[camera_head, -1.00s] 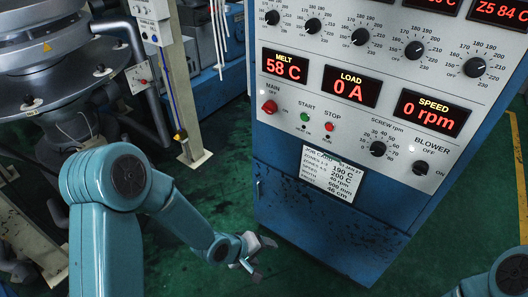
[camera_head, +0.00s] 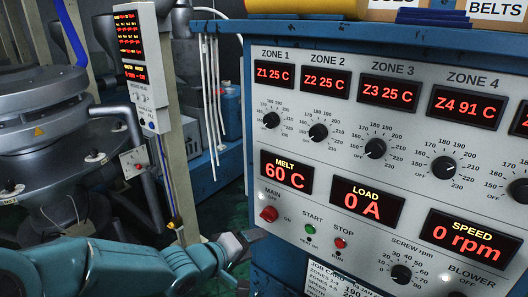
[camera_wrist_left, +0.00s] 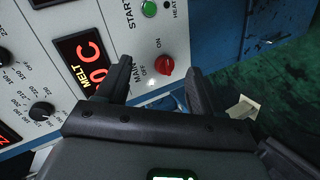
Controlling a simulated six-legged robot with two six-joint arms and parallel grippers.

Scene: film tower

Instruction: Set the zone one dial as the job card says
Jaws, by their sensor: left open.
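The zone one dial (camera_head: 270,120) is a small black knob with a numbered scale, under the Z1 display (camera_head: 275,75) reading 25 C. It also shows at the left of the left wrist view (camera_wrist_left: 42,111). The job card (camera_head: 340,281) is cut off at the bottom edge; part of "190" shows. My left gripper (camera_head: 240,246) is open and empty at the cabinet's lower left, below the red MAIN knob (camera_head: 269,214). In the left wrist view, that knob appears between my fingertips (camera_wrist_left: 160,84); I cannot tell contact. My right gripper is out of view.
Other zone dials, such as zone two (camera_head: 318,132), run to the right. The MELT display (camera_head: 286,173) lies between the zone one dial and the MAIN knob. A post with a control box (camera_head: 143,65) and grey machinery (camera_head: 50,125) stand left of the cabinet.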

